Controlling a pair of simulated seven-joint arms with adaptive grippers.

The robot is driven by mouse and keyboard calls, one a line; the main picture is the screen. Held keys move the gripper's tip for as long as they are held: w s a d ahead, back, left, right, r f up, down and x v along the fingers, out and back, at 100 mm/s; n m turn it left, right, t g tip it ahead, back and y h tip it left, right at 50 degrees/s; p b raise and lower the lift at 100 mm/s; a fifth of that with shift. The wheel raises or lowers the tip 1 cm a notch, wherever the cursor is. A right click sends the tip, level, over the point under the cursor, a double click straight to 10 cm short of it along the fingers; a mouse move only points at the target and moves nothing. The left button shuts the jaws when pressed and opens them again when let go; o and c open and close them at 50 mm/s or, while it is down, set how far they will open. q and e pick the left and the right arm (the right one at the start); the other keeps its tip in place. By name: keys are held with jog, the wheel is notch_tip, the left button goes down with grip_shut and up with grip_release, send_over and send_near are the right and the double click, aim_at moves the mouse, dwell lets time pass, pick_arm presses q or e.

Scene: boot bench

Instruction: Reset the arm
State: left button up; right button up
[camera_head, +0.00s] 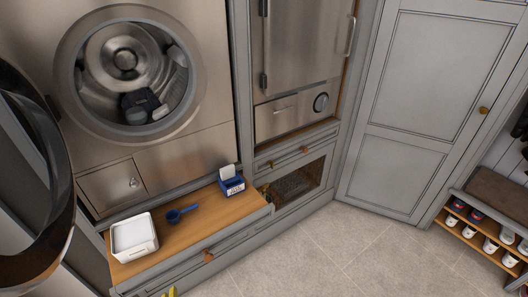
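Neither of my arms nor my grippers shows in the head view. A front-loading machine (203,108) with a round opening stands at the upper left, and dark and grey items (138,103) lie in its drum. Its round door (48,170) appears to hang open at the left edge. A wooden pull-out shelf (190,236) below holds a white container (133,238), a blue scoop (181,213) and a blue-and-white box (232,183).
A tall grey cabinet (410,105) stands shut at the right. A low rack (470,232) with several shoes stands at the far right. The tiled floor (340,255) is clear in the middle.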

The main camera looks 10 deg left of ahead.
pick_arm(q)
jog(key=s+d+f+g+h, duration=0.1)
jog(key=s+f, duration=0.1)
jog(key=f, duration=0.7)
jog(key=s+d+f+n+g+h, duration=0.1)
jog(key=s+d+f, duration=0.15)
jog(key=f, duration=0.75)
jog(key=s+d+f+g+h, duration=0.1)
jog(key=s+f, duration=0.2)
jog(key=f, duration=0.6)
jog(key=s+f+n+g, duration=0.2)
jog(key=s+f, duration=1.3)
jog(key=s, duration=0.3)
jog(key=shift+a+h, duration=0.3)
jog(key=shift+h, duration=0.1)
